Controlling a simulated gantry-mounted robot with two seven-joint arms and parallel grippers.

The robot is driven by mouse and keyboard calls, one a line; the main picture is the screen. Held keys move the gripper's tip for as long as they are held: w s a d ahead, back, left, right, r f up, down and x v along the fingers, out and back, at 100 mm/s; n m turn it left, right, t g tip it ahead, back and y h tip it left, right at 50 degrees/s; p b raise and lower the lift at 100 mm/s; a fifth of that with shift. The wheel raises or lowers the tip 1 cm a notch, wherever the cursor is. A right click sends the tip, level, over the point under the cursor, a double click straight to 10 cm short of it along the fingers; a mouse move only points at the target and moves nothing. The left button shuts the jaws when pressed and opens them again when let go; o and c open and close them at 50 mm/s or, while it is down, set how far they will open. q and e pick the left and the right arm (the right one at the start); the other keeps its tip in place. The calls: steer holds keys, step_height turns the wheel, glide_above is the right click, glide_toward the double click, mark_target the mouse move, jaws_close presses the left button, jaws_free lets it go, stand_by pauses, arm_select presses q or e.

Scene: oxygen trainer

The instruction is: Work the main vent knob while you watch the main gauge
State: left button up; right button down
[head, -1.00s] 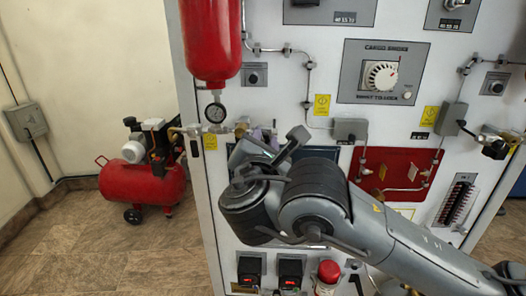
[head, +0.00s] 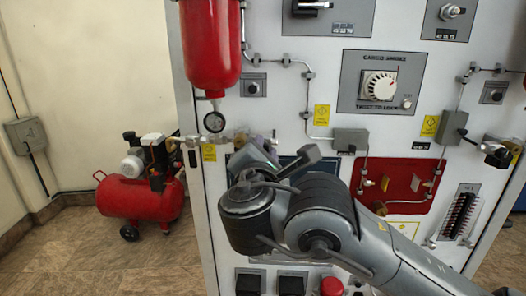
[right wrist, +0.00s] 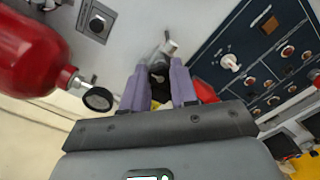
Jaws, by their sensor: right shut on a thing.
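The main gauge (head: 214,122) is a small round white dial with a black rim below a red cylinder. Its needle is too small to read. My left gripper is out of view.
The red cylinder (head: 210,45) hangs close at the left of my right gripper. A grey box (head: 350,139) with pipes and a large white dial (head: 379,86) are on the panel to the right. A red compressor (head: 140,197) stands on the floor at left.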

steer(key=c, duration=0.9)
jaws_free()
steer(key=shift+s, duration=0.1)
steer(key=s+p, duration=0.1)
steer(key=s, duration=0.6)
steer(key=s+p, duration=0.1)
steer(key=s, duration=0.2)
steer(key=shift+s+a+p, duration=0.3)
steer(key=shift+a, duration=0.05)
